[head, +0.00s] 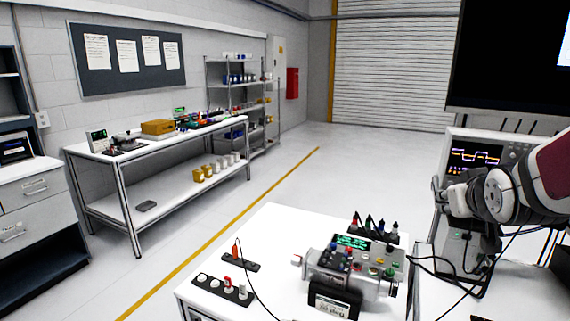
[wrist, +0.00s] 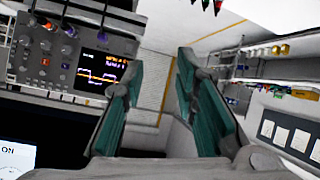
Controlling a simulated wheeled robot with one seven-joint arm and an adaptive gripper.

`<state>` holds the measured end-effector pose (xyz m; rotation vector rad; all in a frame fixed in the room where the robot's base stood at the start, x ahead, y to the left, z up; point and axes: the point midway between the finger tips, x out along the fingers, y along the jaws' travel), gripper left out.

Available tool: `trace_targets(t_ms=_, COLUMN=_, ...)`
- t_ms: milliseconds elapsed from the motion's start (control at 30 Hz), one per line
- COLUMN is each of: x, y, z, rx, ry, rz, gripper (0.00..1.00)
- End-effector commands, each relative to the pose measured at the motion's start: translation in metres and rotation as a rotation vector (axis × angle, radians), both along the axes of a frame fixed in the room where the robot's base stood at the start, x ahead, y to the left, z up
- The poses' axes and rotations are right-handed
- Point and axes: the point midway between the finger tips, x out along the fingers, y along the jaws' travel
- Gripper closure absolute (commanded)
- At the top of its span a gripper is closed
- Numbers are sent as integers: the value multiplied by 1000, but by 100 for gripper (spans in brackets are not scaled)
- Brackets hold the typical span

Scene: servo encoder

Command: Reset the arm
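My gripper (head: 447,190) is at the right in the head view, in front of the oscilloscope and raised above the tables. In the wrist view my gripper (wrist: 157,75) shows two teal-padded fingers spread apart, with nothing between them. My arm reaches in from the right edge of the head view. The servo unit (head: 350,262), a grey device with a green display and several coloured knobs, sits on the white table (head: 262,232) at the front, apart from my gripper.
The oscilloscope (head: 478,153) stands close behind my gripper; it also shows in the wrist view (wrist: 60,55). Dark socket strips (head: 222,290) with plugs and a black cable lie on the front table. A workbench (head: 160,143) stands along the left wall. Open floor lies between.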

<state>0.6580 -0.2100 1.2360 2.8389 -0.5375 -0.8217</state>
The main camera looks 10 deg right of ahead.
Motion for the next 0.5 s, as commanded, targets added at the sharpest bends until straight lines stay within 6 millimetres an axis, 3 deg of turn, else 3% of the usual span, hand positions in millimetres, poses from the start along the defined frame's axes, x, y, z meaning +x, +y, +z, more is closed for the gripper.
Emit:
trace_targets(t_ms=33, x=-10, y=26, z=4, rx=28, ry=34, rz=22, gripper=73)
trace_targets(t_ms=167, x=-45, y=82, z=2, rx=112, ry=155, rz=65, gripper=73)
trace_targets(t_ms=300, x=-96, y=139, z=-4, rx=196, ry=294, rz=122, gripper=73)
trace_targets(t_ms=500, x=-167, y=191, z=-14, rx=275, ry=467, rz=199, gripper=73)
